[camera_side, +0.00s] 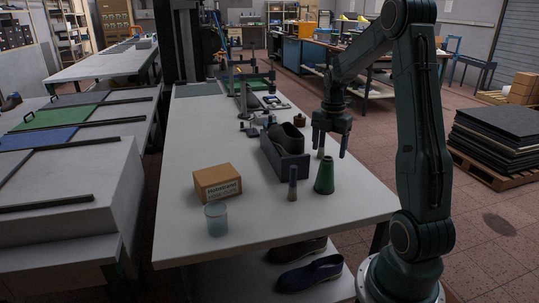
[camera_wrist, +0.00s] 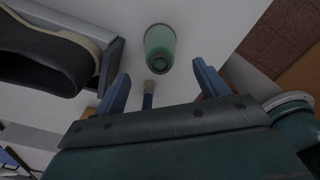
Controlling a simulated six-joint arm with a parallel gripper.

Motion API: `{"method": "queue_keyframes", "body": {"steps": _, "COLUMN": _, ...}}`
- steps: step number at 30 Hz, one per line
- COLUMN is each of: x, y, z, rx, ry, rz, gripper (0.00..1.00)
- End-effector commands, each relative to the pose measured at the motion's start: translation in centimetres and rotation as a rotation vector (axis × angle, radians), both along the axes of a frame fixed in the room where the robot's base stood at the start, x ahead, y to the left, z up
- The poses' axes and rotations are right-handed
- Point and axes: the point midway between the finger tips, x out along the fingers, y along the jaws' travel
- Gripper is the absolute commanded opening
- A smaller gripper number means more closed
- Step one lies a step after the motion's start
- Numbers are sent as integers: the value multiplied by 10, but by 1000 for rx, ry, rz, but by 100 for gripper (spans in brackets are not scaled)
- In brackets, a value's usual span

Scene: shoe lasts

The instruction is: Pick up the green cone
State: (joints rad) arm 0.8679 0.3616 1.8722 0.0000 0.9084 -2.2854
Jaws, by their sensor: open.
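The green cone (camera_side: 324,177) stands upright on the white table near its right edge, narrow end up. In the wrist view the cone (camera_wrist: 160,44) is seen from above, just beyond the fingertips and roughly centred between them. My gripper (camera_side: 329,153) points down, a little above and behind the cone in the side view. Its two blue fingers (camera_wrist: 163,83) are apart with nothing held between them, and neither appears to touch the cone.
A dark shoe (camera_side: 287,136) sits in a grey holder (camera_side: 291,167) left of the cone. A cardboard box (camera_side: 217,183) and a translucent cup (camera_side: 216,219) are farther left.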

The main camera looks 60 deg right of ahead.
Motion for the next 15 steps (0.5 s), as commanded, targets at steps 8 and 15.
{"method": "queue_keyframes", "body": {"steps": 8, "x": 0, "y": 0, "z": -24, "rx": 0, "ry": 0, "rz": 0, "gripper": 73}}
{"method": "queue_keyframes", "body": {"steps": 15, "x": 0, "y": 0, "z": -26, "rx": 0, "ry": 0, "rz": 0, "gripper": 73}}
